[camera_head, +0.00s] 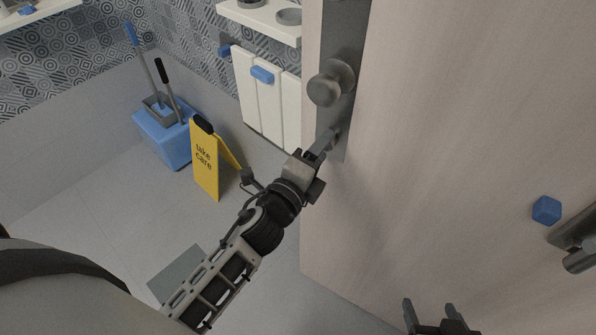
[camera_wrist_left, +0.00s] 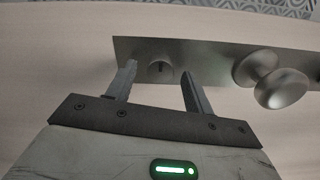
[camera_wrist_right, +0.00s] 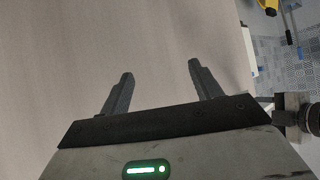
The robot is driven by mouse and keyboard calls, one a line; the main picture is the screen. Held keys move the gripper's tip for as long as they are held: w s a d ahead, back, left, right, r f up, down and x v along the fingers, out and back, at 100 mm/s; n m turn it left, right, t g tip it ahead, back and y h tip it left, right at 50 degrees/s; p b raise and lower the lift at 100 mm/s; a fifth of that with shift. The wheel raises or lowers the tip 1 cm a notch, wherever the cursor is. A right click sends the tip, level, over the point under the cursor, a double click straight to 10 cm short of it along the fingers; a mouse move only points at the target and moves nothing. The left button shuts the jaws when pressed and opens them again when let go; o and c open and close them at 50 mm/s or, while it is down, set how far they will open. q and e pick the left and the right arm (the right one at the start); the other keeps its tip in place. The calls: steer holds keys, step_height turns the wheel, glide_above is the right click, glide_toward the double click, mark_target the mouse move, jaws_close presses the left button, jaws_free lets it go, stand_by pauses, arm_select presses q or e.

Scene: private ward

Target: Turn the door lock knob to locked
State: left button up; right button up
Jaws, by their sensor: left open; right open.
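The door (camera_head: 440,130) is pale wood with a grey metal lock plate (camera_head: 345,30) along its left edge. A large round door knob (camera_head: 331,83) sits on the plate. In the left wrist view the round knob (camera_wrist_left: 282,88) is to the right of my fingers, and the small lock knob (camera_wrist_left: 161,71) is on the plate between the fingertips. My left gripper (camera_head: 331,139) is at the plate's lower end, below the round knob; it is open (camera_wrist_left: 156,82), its fingers on either side of the lock knob. Contact cannot be told. My right gripper (camera_head: 434,306) is open and empty, facing bare door (camera_wrist_right: 157,72).
A blue block (camera_head: 546,210) and a metal handle (camera_head: 578,250) are on the door at right. A yellow caution sign (camera_head: 206,160) and a blue bucket (camera_head: 163,138) stand on the floor beyond the door. White panels (camera_head: 262,95) hang on the patterned wall.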

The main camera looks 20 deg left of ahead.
arm_select(q)
steer(key=s+a+b, duration=0.2)
steer(key=s+b, duration=0.1)
steer(key=s, duration=1.2)
steer(key=shift+a+b, duration=0.15)
steer(key=shift+b, duration=0.15)
